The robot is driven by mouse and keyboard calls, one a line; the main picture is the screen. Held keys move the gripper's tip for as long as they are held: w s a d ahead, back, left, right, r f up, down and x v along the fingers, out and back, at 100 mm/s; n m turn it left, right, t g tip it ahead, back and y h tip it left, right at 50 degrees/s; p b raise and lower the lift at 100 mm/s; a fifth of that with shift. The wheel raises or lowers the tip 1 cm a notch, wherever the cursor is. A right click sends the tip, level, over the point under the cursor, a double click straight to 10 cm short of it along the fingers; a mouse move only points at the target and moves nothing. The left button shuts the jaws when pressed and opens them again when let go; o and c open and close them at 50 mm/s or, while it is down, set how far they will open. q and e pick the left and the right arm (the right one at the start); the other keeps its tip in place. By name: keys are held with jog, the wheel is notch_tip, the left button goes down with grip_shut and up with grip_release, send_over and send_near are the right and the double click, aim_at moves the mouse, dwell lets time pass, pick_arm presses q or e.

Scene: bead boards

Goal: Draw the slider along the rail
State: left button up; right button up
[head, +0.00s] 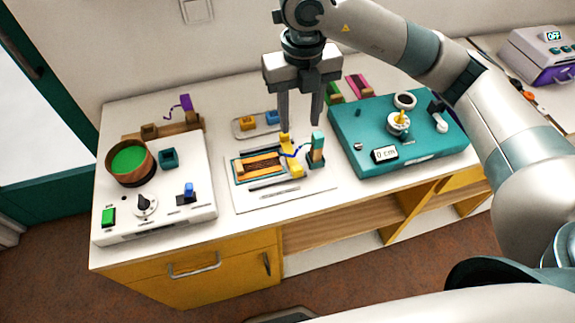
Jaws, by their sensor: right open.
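My right gripper (301,124) points down with its two fingers apart and nothing seen between them. It is over the back edge of a white board (315,185) in the middle of the table. On this board are a teal-edged wooden frame with dark rails (258,167), yellow blocks (296,171), a teal upright block (318,143) and a dark blue cord. One yellow block (285,140) shows just below the left finger; I cannot tell whether they touch. Which part is the slider is not clear. My left gripper is not in view.
A teal box (350,150) with a "0 cm" display (385,155) stands right. Small block trays (243,127) lie behind. A purple-fronted device (540,60) is far right.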

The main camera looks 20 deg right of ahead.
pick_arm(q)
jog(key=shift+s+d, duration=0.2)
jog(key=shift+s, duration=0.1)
pick_arm(e)
jog(key=p, duration=0.2)
send_over(297, 168)
notch_tip(297, 168, down, 8)
notch_tip(297, 168, down, 8)
jog(key=shift+f+p, duration=0.1)
jog(key=shift+p, duration=0.8)
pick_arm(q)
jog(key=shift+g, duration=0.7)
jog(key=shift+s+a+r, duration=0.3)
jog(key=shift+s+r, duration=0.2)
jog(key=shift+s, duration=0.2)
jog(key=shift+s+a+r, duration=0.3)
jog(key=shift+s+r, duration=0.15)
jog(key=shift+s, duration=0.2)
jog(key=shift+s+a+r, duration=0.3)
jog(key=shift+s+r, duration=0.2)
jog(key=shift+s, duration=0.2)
pick_arm(e)
jog(key=shift+f, duration=0.65)
grip_shut()
